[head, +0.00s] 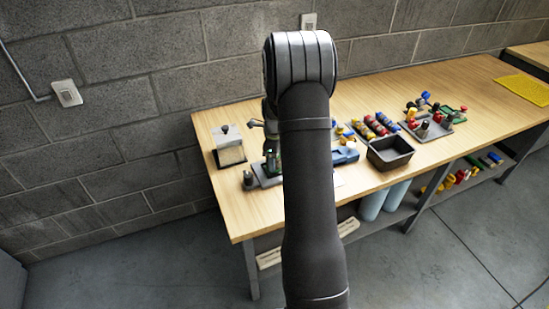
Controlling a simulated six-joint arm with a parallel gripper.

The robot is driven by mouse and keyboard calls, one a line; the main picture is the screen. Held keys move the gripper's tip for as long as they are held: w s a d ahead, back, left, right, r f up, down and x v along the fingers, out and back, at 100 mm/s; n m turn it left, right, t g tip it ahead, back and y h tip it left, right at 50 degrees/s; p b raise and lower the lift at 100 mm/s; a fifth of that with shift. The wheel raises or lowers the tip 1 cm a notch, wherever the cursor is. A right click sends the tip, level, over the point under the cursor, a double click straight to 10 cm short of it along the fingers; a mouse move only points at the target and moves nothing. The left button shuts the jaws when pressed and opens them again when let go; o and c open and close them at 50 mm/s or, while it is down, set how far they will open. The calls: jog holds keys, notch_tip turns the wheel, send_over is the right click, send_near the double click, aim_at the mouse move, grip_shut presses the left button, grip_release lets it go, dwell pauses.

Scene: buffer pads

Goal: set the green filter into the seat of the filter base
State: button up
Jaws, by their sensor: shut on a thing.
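My gripper (271,142) shows as a small dark shape just left of my arm, pointing down over the left part of the workbench. It is shut on the green filter (272,164), which shows as a small green patch under it. The filter is over a grey base plate (262,182) with a dark round post at its left end; this looks like the filter base. My arm hides the right side of the plate. The seat cannot be made out, nor whether the filter touches it.
A box with a knob (229,148) stands left of the plate. Right of my arm are a blue fixture (345,156), a black open bin (390,154), a rack of coloured parts (372,127) and a tray of coloured pieces (430,123).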

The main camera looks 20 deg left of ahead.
jog(key=shift+f, duration=0.55)
jog(key=o, duration=1.1)
jog(key=shift+c, duration=0.2)
jog(key=shift+r, duration=0.1)
notch_tip(320, 180, up, 17)
jog(key=shift+r, duration=0.15)
notch_tip(320, 180, down, 17)
jog(key=shift+f, duration=0.2)
jog(key=shift+r, duration=0.1)
jog(key=shift+r, duration=0.1)
